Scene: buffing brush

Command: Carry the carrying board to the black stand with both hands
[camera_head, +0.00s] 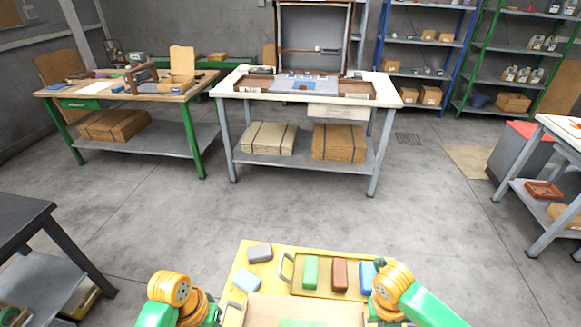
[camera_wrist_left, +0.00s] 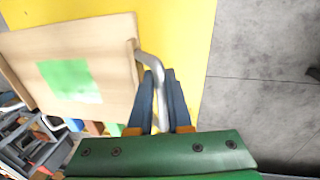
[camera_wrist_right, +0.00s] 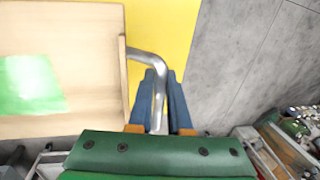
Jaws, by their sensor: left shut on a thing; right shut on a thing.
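The carrying board (camera_head: 300,312) is a pale wooden panel with a green square on it, at the bottom edge of the head view. Its left end and a bent metal handle (camera_wrist_left: 150,65) show in the left wrist view. Its other end and handle (camera_wrist_right: 150,58) show in the right wrist view. My left gripper (camera_wrist_left: 160,85) is shut around one handle and my right gripper (camera_wrist_right: 163,85) around the other. I cannot tell whether the board touches the yellow surface beneath. A black stand (camera_head: 22,212), flat-topped with dark legs, is at the left edge of the head view.
Open concrete floor (camera_head: 160,225) lies ahead. Workbenches stand at the back (camera_head: 300,98) and right (camera_head: 560,135).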

